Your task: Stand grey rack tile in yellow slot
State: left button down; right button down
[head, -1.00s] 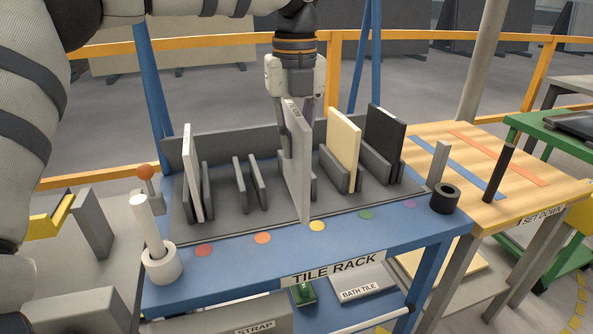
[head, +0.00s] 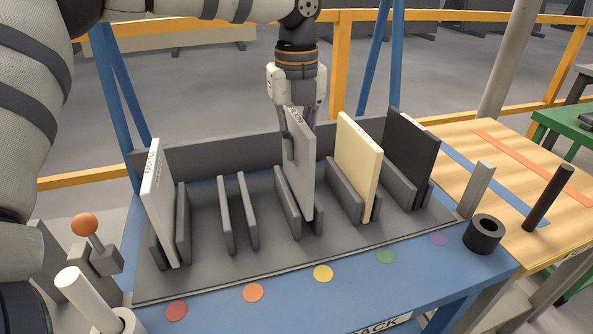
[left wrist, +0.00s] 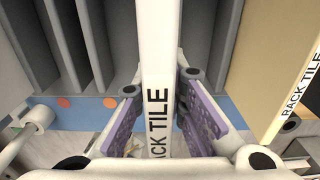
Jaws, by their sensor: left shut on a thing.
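The grey rack tile (head: 301,170) is upright in the head view, its long face towards the right. My left gripper (head: 298,125) is shut on its upper part from above; the tile also shows edge-on in the left wrist view (left wrist: 157,70), between the purple finger pads (left wrist: 160,110). The yellow dot (head: 323,273) on the blue front strip marks the slot behind it. The tile's lower part is between that slot's two dark dividers (head: 287,203). Whether its bottom edge touches the rack floor I cannot tell. My right gripper is not in view.
A white tile (head: 157,205) stands in the red-dot slot, a cream tile (head: 357,165) in the green-dot slot, and a black tile (head: 411,160) in the purple-dot slot. The orange-dot slot (head: 238,212) is empty. A black ring (head: 483,234) sits at the right corner.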

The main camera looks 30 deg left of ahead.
aim_at(296, 114)
pick_arm(q)
notch_tip(296, 114, down, 4)
jog(key=shift+f, duration=0.15)
jog(key=shift+f, duration=0.1)
jog(key=c, duration=1.7)
grip_release()
jog(key=shift+o, duration=0.2)
notch_tip(296, 114, up, 12)
jog(key=shift+r, duration=0.1)
